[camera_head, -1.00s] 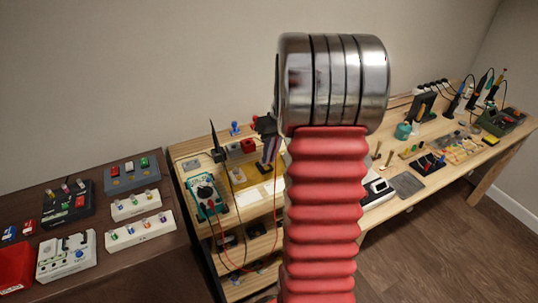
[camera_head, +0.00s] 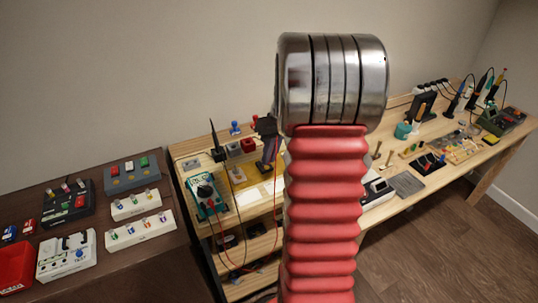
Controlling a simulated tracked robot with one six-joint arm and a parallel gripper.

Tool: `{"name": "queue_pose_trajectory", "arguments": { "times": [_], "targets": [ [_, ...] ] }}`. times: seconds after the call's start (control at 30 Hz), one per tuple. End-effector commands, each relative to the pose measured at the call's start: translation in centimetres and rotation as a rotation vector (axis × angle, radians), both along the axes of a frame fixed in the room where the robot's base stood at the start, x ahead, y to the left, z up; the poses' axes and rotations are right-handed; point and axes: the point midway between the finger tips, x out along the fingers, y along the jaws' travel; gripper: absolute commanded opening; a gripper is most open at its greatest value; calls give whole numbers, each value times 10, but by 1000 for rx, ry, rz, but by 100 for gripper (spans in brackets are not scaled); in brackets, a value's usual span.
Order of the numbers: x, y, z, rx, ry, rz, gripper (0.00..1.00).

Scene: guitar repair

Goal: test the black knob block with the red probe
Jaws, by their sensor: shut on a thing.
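My gripper (camera_head: 266,127) is dark and small beside the left edge of my arm, above the small workbench; my arm hides part of it. It is shut on the red probe, which is mostly hidden; a thin red lead runs from below it back to the meter. The black knob block (camera_head: 218,155) sits on the bench top, left of my gripper and apart from it. A thin black upright piece stands at this block; I cannot tell whether it touches it.
A teal meter (camera_head: 206,194) lies at the bench front. Blocks with a red knob (camera_head: 248,145) and a blue knob (camera_head: 235,128) stand close by. A dark table (camera_head: 150,262) with switch boxes is left; a long workbench (camera_head: 480,165) with tools is right.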

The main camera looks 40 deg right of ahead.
Motion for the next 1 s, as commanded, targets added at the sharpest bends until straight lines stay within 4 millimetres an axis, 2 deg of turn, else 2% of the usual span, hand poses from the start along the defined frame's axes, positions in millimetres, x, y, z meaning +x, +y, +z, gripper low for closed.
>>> {"name": "queue_pose_trajectory", "arguments": {
  "times": [1.0],
  "targets": [
    [0,-1,-7,0,0,-1,0]
  ]
}}
